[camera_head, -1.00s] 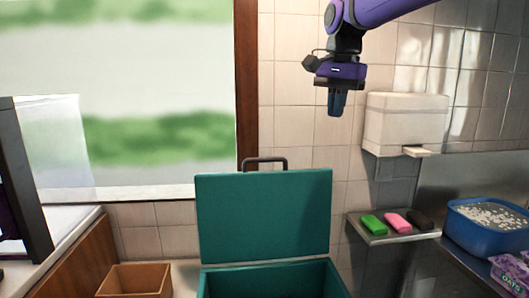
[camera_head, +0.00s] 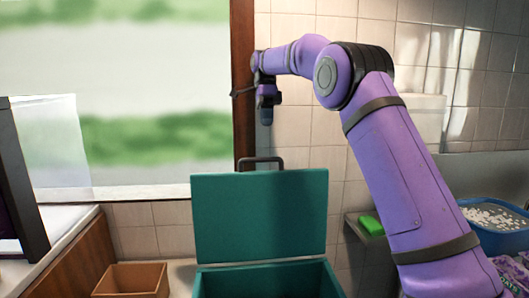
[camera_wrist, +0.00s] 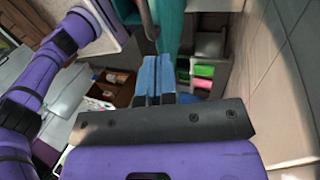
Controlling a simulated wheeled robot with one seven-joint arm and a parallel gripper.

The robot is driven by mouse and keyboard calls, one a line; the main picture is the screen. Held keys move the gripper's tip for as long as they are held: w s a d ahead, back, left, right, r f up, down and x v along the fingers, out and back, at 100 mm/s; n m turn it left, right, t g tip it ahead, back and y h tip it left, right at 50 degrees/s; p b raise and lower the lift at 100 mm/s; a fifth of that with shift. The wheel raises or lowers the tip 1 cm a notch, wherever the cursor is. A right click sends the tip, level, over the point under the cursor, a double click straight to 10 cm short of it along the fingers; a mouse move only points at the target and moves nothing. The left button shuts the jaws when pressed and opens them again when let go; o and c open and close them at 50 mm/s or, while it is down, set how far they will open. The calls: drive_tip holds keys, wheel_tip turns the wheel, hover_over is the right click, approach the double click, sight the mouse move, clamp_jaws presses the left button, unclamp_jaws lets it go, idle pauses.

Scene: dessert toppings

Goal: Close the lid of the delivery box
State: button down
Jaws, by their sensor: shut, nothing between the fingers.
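The delivery box is a teal box (camera_head: 270,284) at the bottom middle of the head view. Its lid (camera_head: 260,217) stands upright and open at the back, with a dark handle (camera_head: 262,161) at its top edge. My gripper (camera_head: 266,117) is above the handle and points down, apart from it in the picture. Its blue fingers (camera_wrist: 153,78) are shut with nothing between them. In the wrist view, part of the teal lid (camera_wrist: 176,28) and the handle (camera_wrist: 147,20) show beyond the fingers. The inside of the box is mostly hidden.
A brown open box (camera_head: 133,280) stands left of the delivery box. At right, a green block (camera_head: 371,226) sits on a shelf, and a blue tub (camera_head: 494,220) holds white bits. A tiled wall (camera_head: 300,120) and window are behind. My arm covers much of the right side.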

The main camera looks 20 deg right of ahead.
drive_tip(key=x, duration=1)
drive_tip(key=shift+s, duration=0.1)
idle(0.3)
